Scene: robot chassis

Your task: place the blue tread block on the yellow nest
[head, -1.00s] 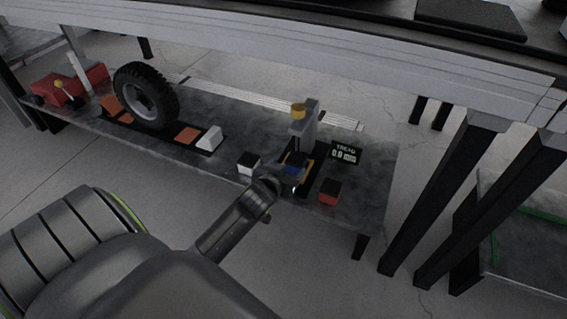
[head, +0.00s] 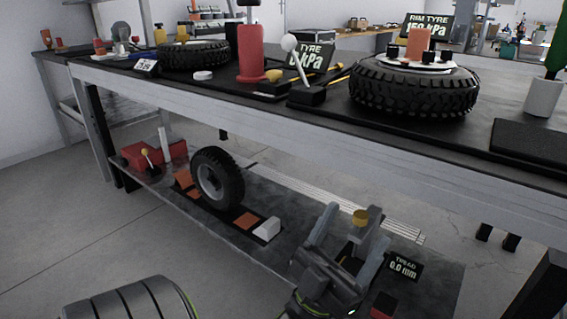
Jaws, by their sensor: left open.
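My left gripper (head: 350,218) is open, its two grey fingers pointing up and apart over the lower shelf. A small bit of the yellow nest (head: 346,250) shows between the fingers at the gauge's foot; the rest is hidden by the gripper. I cannot make out the blue tread block in the head view now. My right gripper is not in view.
The tread display (head: 403,268) and a red block (head: 383,305) are right of the gripper. The bench top (head: 300,97) overhangs the shelf and carries tyres and tools.

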